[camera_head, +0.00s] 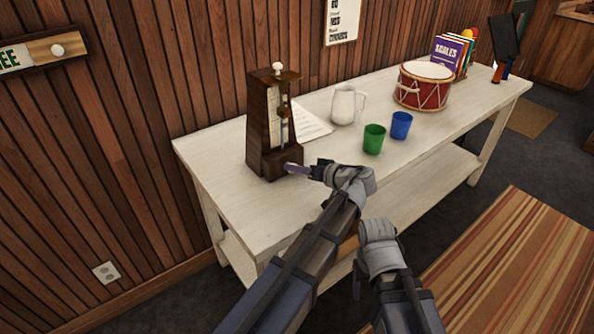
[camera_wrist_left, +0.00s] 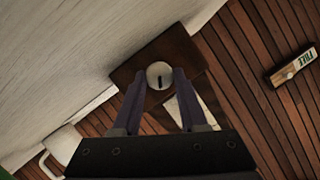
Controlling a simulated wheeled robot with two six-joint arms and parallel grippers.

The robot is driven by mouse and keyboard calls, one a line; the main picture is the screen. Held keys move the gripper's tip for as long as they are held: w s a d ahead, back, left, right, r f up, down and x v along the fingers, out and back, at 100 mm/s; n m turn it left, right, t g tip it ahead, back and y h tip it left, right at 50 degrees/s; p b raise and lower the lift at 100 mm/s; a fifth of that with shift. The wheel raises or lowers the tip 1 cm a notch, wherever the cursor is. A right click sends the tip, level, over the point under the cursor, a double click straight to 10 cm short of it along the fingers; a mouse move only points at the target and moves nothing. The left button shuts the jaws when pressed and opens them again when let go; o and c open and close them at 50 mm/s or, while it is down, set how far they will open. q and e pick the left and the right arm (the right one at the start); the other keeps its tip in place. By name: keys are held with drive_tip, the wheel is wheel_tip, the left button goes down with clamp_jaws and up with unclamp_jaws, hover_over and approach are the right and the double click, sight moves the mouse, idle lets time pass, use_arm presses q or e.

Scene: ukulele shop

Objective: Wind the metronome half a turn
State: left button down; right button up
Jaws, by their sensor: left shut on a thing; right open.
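The metronome (camera_head: 262,125) is a dark brown wooden tapered case with a pale scale, standing upright near the left end of the white table. A white knob (camera_head: 277,67) sits at its top. My left gripper (camera_head: 292,168) is at the lower right side of the case. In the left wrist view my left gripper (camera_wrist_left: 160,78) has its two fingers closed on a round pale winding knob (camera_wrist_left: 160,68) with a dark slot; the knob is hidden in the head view. My right gripper (camera_head: 357,277) hangs empty in front of the table, its fingers small and partly hidden by my arm.
On the table (camera_head: 215,162), a paper sheet (camera_head: 311,124) lies behind the metronome. A white mug (camera_head: 343,105), green cup (camera_head: 374,139), blue cup (camera_head: 401,125), red drum (camera_head: 424,88) and books (camera_head: 449,53) stand to the right. The table's left front corner is bare.

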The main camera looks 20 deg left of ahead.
use_arm(q)
drive_tip(key=shift+m, duration=0.3)
use_arm(e)
drive_tip(key=shift+f, duration=0.2)
use_arm(q)
drive_tip(key=shift+c, duration=2.4)
unclamp_jaws()
drive_tip(key=shift+d, duration=0.1)
use_arm(e)
drive_tip(key=shift+d+r, duration=0.1)
